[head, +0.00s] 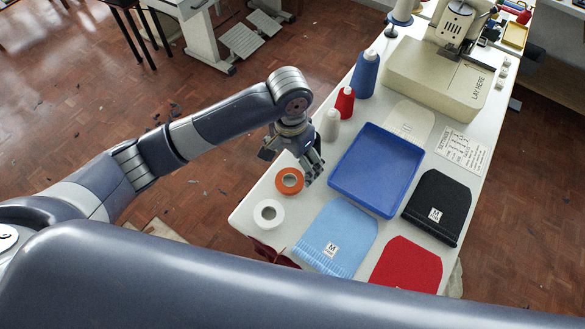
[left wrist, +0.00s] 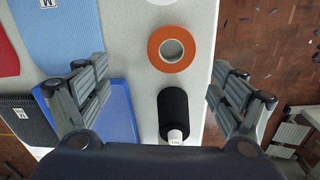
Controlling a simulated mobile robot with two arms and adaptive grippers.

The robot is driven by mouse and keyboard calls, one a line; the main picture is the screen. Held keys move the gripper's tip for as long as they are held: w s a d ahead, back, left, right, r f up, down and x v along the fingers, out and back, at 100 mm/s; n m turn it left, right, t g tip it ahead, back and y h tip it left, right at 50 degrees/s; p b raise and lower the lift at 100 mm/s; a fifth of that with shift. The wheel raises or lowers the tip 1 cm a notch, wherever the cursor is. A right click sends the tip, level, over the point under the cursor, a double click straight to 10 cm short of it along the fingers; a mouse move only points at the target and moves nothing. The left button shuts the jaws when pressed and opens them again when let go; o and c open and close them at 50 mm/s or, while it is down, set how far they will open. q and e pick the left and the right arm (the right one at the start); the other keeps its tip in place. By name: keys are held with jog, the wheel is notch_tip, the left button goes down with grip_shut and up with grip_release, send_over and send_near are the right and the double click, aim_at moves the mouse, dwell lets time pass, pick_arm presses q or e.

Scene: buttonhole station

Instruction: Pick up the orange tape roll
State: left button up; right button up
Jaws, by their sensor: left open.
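The orange tape roll (head: 290,190) lies flat on the white table near its left edge. In the left wrist view the same roll (left wrist: 155,50) lies at the upper middle, between the lines of the two fingers and beyond their tips. My left gripper (head: 313,172) is above the table just right of the roll, fingers pointing down. In the left wrist view the gripper (left wrist: 160,68) is open wide and empty, and does not touch the roll. My right gripper is not in view.
A white tape roll (head: 259,217) lies just in front of the orange one. A blue tray (head: 376,170) is right of the gripper. A black thread cone (left wrist: 174,105) stands between the fingers in the wrist view. White (head: 330,126), red (head: 345,103) and blue (head: 365,75) cones stand behind.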

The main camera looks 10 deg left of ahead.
pick_arm(q)
send_over(290, 183)
notch_tip(290, 183, down, 5)
jog(key=shift+s+d+r+p, duration=0.1)
jog(key=shift+s+r+p, duration=0.05)
jog(key=shift+p, duration=0.2)
notch_tip(290, 183, down, 4)
jog(key=shift+f+p, duration=0.25)
jog(key=shift+p, duration=0.45)
jog(key=shift+w+f, duration=0.2)
jog(key=shift+f, duration=0.3)
jog(key=c, duration=1)
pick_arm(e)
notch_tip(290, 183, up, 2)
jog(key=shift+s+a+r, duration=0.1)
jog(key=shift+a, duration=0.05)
